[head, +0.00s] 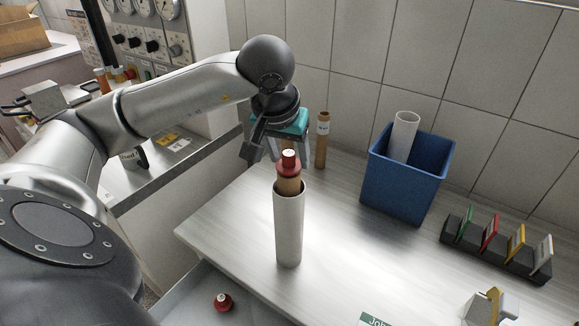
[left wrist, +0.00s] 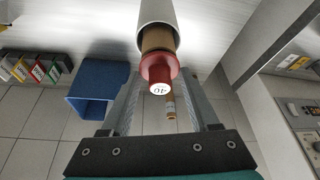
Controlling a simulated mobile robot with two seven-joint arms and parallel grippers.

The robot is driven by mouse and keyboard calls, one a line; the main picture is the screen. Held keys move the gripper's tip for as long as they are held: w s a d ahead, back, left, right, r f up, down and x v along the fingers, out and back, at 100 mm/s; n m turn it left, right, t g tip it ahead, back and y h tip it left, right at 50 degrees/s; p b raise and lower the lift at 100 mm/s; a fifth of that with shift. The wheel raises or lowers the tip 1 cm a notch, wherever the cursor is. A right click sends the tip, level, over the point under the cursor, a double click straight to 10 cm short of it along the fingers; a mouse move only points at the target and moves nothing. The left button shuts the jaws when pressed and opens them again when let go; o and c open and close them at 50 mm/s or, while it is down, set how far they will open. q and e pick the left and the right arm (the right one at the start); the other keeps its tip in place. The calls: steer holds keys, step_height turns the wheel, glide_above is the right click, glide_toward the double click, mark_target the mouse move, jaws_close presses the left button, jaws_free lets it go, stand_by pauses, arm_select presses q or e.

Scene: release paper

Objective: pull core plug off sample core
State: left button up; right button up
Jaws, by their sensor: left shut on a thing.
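The core plug (head: 289,166) is red with a white label on its end. It sits on the top end of the brown sample core (head: 289,186), which stands in a white upright tube (head: 288,228). My left gripper (head: 281,160) is shut on the plug, with its fingers on either side. In the left wrist view the plug (left wrist: 158,70) lies between the fingertips, in line with the core (left wrist: 157,39) and the tube (left wrist: 156,12). The lower part of the core is hidden in the tube. My right gripper is not in view.
A blue bin (head: 404,180) with a white tube stands at the back right, beside a dark rack (head: 500,254) with colored cards. Another brown core (head: 322,140) stands behind my gripper. A second red plug (head: 222,302) lies lower left. The table around the white tube is clear.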

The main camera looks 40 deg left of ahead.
mark_target(288, 153)
arm_select(q)
steer(key=shift+r+p, duration=1.4)
steer(key=shift+r, duration=0.55)
steer(key=shift+s, duration=0.1)
